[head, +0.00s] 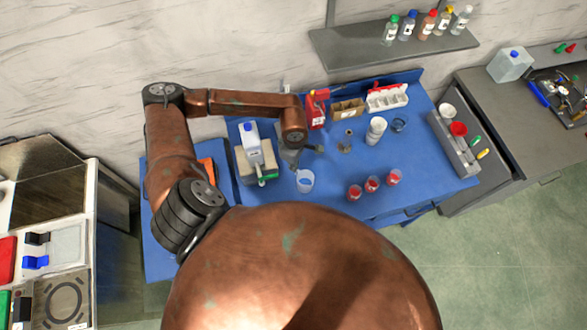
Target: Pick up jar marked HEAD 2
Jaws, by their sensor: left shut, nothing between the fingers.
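Three small jars with red contents or lids stand in a row near the front of the blue table: a left jar (354,192), a middle jar (372,184) and a right jar (393,177). Their labels are too small to read, so I cannot tell which is marked HEAD 2. My left gripper (298,160) is shut and empty, partly hidden under my wrist. It is left of the jars and apart from them, just behind a clear beaker with blue contents (304,181). My right gripper is not in view.
Behind are a red device (317,108), a brown box (348,109) and a white rack (387,97). The table around the jars is clear.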

